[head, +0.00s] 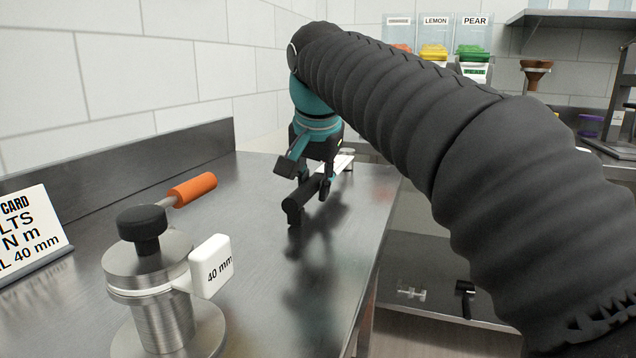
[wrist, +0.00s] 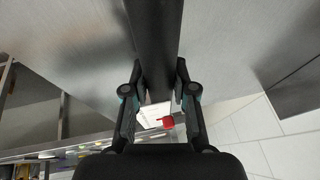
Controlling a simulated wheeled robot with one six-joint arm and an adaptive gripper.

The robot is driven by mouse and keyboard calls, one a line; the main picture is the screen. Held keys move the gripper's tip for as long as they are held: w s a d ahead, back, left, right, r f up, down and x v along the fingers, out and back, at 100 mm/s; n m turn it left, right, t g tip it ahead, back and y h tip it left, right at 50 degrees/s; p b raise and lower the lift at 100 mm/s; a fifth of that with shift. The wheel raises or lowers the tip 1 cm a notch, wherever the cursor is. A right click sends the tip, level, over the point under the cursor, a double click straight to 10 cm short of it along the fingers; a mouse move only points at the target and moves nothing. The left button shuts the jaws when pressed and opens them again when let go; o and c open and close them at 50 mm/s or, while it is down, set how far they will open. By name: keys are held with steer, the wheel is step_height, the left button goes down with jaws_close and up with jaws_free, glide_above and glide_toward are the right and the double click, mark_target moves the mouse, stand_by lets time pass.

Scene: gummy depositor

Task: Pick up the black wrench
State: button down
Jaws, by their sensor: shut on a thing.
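The black wrench (head: 300,197) is a long dark bar with a thick rounded near end. It is in my gripper (head: 308,183) above the steel counter, and its reflection shows below it. The fingers are shut on it. In the wrist view the wrench (wrist: 156,40) runs from the top edge down between the two fingers of my gripper (wrist: 160,92). Its far end is hidden behind the gripper in the head view. I cannot tell whether its near end touches the counter.
On the steel counter (head: 255,260) stand a metal cylinder fixture (head: 160,315) with a black knob and a 40 mm tag (head: 212,266), an orange-handled tool (head: 193,190) and a printed card (head: 28,230). A low backsplash runs along the left. The counter's middle is clear.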

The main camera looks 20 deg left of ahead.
steer(key=r, duration=0.1)
steer(key=r+p, duration=0.1)
steer(key=r, duration=0.1)
steer(key=d+r, duration=0.1)
steer(key=shift+w+r, duration=0.35)
steer(key=shift+r, duration=0.05)
steer(key=w+d+r, duration=0.6)
steer(key=d, duration=0.2)
steer(key=shift+d+p, duration=0.3)
steer(key=c, duration=1.6)
jaws_free()
jaws_close()
